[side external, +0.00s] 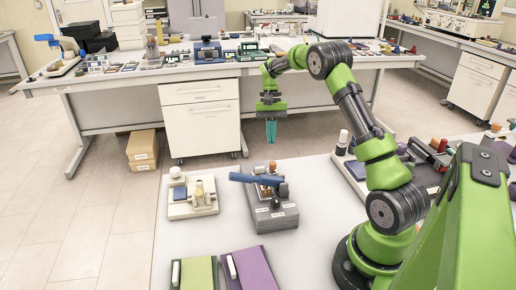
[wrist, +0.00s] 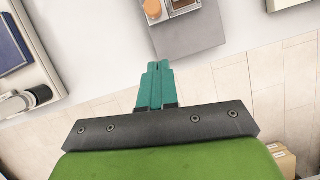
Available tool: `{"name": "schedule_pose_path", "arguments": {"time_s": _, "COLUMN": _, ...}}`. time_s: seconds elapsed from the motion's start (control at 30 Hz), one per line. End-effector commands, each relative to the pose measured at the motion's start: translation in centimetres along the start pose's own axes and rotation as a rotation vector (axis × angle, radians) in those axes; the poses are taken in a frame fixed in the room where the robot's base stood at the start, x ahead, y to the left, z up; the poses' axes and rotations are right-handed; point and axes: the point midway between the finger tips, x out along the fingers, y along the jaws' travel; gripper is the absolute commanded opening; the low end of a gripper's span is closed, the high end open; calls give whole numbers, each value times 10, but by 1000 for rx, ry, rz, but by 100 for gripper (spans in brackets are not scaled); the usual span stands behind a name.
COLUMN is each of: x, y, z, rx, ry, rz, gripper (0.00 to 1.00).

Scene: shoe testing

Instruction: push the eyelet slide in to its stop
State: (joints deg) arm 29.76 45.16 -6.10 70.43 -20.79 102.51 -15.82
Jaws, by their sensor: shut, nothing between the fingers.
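My gripper (side external: 271,141) is shut and empty, its teal fingers pointing down in the air beyond the far edge of the near table. The fingers also show in the wrist view (wrist: 159,68), pressed together. A grey fixture block (side external: 284,217) stands on the table, nearer the side camera than my gripper, with a blue bar (side external: 256,180) across its top and small orange-brown parts. In the wrist view the grey block (wrist: 188,44) lies ahead of the fingertips, apart from them, with an orange cap (wrist: 152,8). I cannot make out which part is the eyelet slide.
A beige fixture (side external: 193,208) with a blue pad and cream post stands left of the grey block. Green (side external: 197,273) and purple (side external: 250,268) pads lie at the front. A white bottle (side external: 342,142) and trays stand right. Bare tabletop (side external: 318,185) lies between.

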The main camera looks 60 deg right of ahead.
Motion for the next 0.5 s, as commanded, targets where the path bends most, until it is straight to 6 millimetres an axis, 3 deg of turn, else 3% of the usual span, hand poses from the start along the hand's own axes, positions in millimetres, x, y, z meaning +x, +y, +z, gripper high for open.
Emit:
{"name": "schedule_pose_path", "arguments": {"time_s": 0.13, "x": 32, "y": 0, "z": 2, "rx": 0, "ry": -3, "rz": 0, "gripper": 0}}
{"name": "schedule_pose_path", "arguments": {"time_s": 0.5, "x": 42, "y": 0, "z": 35, "rx": 1, "ry": 0, "rz": -1, "gripper": 0}}
